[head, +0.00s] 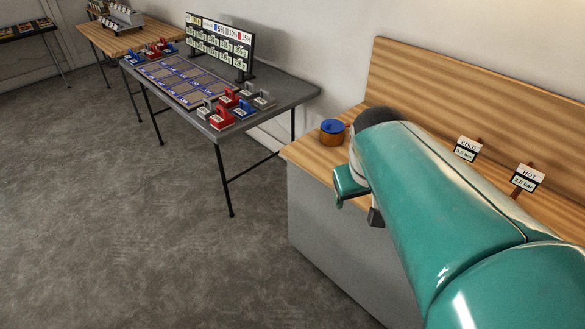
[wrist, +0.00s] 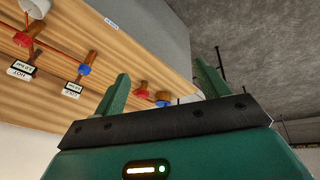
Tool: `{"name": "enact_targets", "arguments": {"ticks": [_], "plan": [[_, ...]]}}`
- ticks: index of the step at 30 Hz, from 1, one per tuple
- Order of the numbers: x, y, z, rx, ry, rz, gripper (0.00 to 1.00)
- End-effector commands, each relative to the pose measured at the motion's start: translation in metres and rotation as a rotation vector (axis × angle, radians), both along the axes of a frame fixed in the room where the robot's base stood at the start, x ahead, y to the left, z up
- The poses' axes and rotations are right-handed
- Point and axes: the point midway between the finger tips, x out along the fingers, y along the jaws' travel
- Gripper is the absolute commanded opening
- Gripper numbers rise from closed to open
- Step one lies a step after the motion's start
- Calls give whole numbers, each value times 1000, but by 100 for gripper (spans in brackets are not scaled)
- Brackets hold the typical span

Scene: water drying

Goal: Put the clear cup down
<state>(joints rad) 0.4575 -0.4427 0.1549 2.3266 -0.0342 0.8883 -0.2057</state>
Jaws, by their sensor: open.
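My gripper (head: 360,200) is at the front edge of the wooden counter in the head view, with its fingers apart. In the wrist view my gripper (wrist: 162,72) is open, with nothing seen held between the two green fingers. I cannot make out the clear cup for certain in either view. A small pale shape (wrist: 190,98) shows beside the right finger in the wrist view, partly hidden; I cannot tell whether it is the cup. My arm hides part of the counter (head: 312,153) in the head view.
A brown container with a blue top (head: 332,132) stands on the counter's left end. COLD (head: 467,150) and HOT (head: 527,178) signs stand further right. A grey table (head: 290,92) with red, blue and grey pieces stands behind left. The floor at left is clear.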

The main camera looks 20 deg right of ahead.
Motion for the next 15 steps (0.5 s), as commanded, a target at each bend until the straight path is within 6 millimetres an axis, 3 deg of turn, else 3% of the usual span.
{"name": "enact_targets", "arguments": {"ticks": [1,6,10,15], "plan": [[-7,21,4,10,-30,27,74],[-33,74,11,82,-114,83,74],[-49,97,10,134,-151,113,74],[-56,107,9,162,-163,124,74]]}}
